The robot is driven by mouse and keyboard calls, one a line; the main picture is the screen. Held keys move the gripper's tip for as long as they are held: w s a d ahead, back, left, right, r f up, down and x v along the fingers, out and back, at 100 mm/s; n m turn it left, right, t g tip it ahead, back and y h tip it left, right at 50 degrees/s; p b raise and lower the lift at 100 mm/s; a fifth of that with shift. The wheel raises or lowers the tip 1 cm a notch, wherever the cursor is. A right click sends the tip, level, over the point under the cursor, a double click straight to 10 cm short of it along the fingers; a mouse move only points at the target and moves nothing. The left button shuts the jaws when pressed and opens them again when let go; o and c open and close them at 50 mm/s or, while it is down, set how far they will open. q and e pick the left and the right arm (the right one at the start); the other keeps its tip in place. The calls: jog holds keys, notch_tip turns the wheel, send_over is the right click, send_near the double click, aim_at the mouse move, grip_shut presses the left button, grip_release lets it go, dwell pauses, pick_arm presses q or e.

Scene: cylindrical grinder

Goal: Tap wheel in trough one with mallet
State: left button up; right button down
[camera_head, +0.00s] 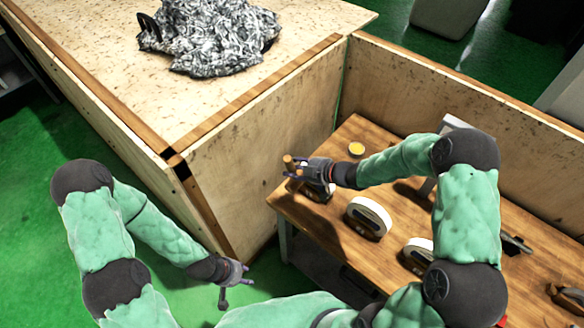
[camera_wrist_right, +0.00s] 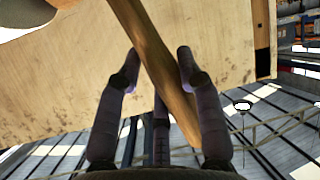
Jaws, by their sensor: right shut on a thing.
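A wheel with a white rim (camera_head: 368,217) stands upright on the bench, to the right of and nearer than the right gripper. Another white wheel (camera_head: 418,248) is further right, partly hidden by my arm. Something pale lies behind the right gripper, mostly covered. My left gripper (camera_head: 235,285) appears open and empty, off the bench.
The wooden workbench (camera_head: 340,240) is bordered by plywood panels (camera_head: 285,120) behind and to the left. A small yellow disc (camera_head: 356,149) lies near its back. A dark tool (camera_head: 515,243) is at the right. A crate top (camera_head: 110,60) holds crumpled grey material (camera_head: 220,40).

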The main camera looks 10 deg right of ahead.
jog(key=s+a+b, duration=0.1)
jog(key=s+a, duration=0.3)
jog(key=a, duration=0.1)
jog(key=shift+s+a+b, duration=0.15)
jog(key=shift+a+b, duration=0.1)
jog(key=shift+b, duration=0.1)
dwell(1.6)
